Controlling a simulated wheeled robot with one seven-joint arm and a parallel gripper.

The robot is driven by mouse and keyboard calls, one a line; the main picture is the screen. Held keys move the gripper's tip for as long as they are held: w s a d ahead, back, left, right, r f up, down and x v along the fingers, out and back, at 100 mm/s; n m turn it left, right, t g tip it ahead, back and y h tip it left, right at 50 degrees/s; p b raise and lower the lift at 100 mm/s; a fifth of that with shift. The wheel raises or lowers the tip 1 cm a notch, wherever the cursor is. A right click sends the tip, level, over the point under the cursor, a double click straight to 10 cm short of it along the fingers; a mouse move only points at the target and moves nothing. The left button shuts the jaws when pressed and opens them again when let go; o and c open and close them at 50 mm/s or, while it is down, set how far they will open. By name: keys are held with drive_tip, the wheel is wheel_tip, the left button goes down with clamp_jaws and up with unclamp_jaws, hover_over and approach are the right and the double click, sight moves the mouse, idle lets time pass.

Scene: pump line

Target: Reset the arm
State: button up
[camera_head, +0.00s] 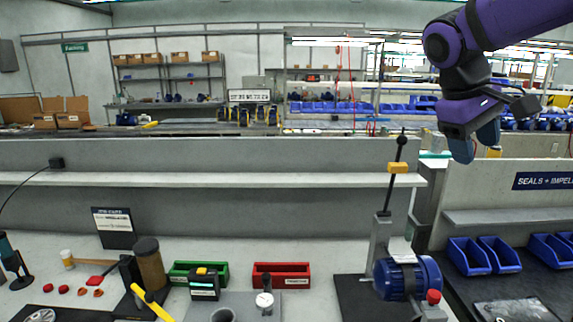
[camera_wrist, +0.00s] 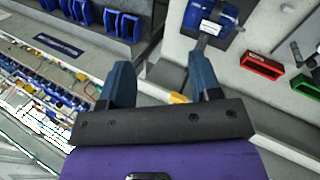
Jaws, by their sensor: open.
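My purple arm comes in from the upper right in the head view. My gripper (camera_head: 474,145) hangs high above the gap between the grey workbench and the bench on the right, and touches nothing. In the wrist view my gripper (camera_wrist: 165,85) shows two blue fingers spread apart with nothing between them. Below and left of it in the head view, a blue pump (camera_head: 408,277) sits on a dark plate beside an upright lever with a yellow collar (camera_head: 398,168). The pump also shows at the top of the wrist view (camera_wrist: 211,16).
Blue bins (camera_head: 470,256) stand on the right bench. A shelf (camera_head: 200,180) runs along the workbench's back wall.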

drive_tip(key=s+a+f+m+t+y, duration=0.1)
drive_tip(key=s+f+m+t+y, duration=0.1)
drive_tip(key=s, duration=0.6)
drive_tip(key=s+f+m+t+y, duration=0.1)
drive_tip(key=s+f, duration=0.3)
drive_tip(key=s, duration=0.5)
drive_tip(key=shift+a+m+t+y, duration=0.35)
drive_tip(key=shift+m+t+y, duration=0.05)
drive_tip(key=shift+t+y, duration=0.5)
drive_tip(key=shift+f, duration=0.1)
